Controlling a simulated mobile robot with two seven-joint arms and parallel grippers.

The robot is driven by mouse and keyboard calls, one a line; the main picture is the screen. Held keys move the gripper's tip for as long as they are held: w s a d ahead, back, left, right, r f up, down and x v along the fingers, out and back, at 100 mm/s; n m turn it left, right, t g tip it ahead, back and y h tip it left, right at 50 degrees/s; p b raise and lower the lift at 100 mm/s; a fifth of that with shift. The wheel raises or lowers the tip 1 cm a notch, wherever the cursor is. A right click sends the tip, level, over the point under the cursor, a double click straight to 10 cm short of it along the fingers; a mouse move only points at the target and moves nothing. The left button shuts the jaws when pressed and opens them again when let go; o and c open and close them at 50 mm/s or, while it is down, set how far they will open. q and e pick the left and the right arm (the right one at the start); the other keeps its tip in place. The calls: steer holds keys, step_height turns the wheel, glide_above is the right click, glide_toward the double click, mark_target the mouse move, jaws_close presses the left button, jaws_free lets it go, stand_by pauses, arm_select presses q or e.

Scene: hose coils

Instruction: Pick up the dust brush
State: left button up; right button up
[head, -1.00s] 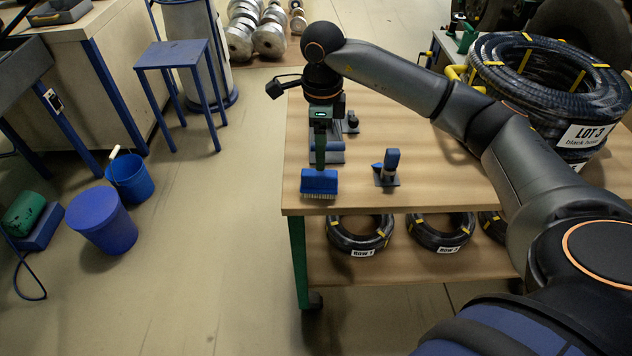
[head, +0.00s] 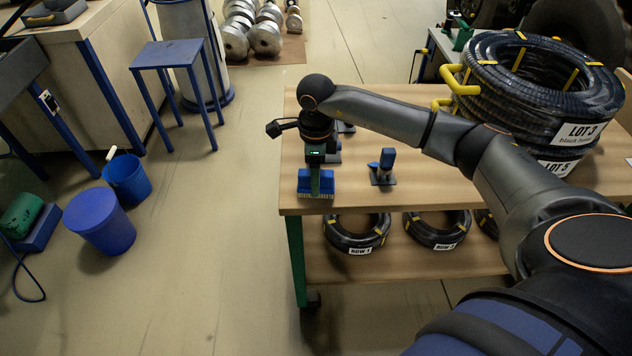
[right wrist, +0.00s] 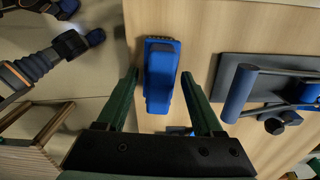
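The dust brush (head: 326,184), blue with a pale bristle edge, stands on the wooden tabletop near its front left corner. My right gripper (head: 315,183) is over it, pointing down, and its green finger hides part of the brush in the head view. In the right wrist view the blue brush (right wrist: 160,88) lies between the two spread green fingers of the right gripper (right wrist: 159,78), with a gap on each side. The right gripper is open and holds nothing. My left gripper is not in view.
A blue-handled tool (head: 384,165) on a dark plate stands right of the brush. Large black hose coils (head: 540,95) are stacked at the back right. Smaller coils (head: 357,237) lie on the lower shelf (head: 390,272). The tabletop's front middle is clear.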

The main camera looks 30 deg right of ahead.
jaws_close()
stand_by(0.3)
steer(key=shift+r, duration=0.15)
steer(key=shift+r, duration=0.65)
steer(key=s+a+r+b, duration=0.1)
steer(key=s+a+r, duration=0.8)
steer(key=s+r, duration=0.2)
steer(key=shift+r+b, duration=0.25)
steer(key=shift+b, duration=0.15)
steer(key=shift+c, duration=1)
jaws_free()
steer(key=shift+w+d, duration=0.1)
steer(key=c, duration=0.7)
